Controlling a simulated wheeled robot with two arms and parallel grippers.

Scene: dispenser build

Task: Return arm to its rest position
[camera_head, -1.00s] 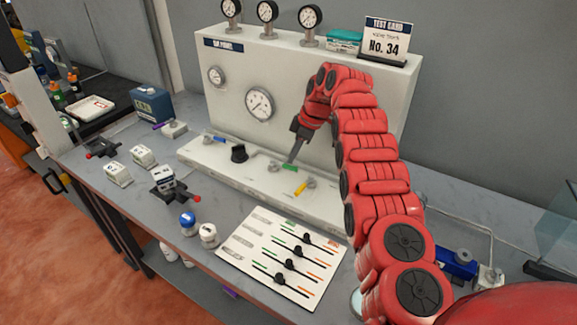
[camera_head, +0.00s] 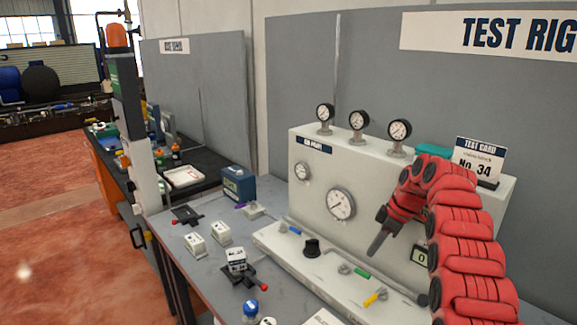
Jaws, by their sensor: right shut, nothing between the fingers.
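My right arm comes in from the right, red and bent over the front of the white gauge panel (camera_head: 405,195). My right gripper (camera_head: 375,246) is shut and empty. Its dark fingers point down and appear above the panel's base ledge, apart from the green-handled valve (camera_head: 362,273) and the yellow-handled valve (camera_head: 372,298). A small display (camera_head: 421,255) showing a 0 is partly behind my arm. My left gripper is not in view.
A black knob (camera_head: 312,248) and a blue-handled valve (camera_head: 293,231) sit on the ledge. Small white blocks (camera_head: 195,244), a clamp fixture with a red handle (camera_head: 255,282) and a blue-capped jar (camera_head: 250,308) stand on the bench. A test card (camera_head: 478,163) stands on the panel.

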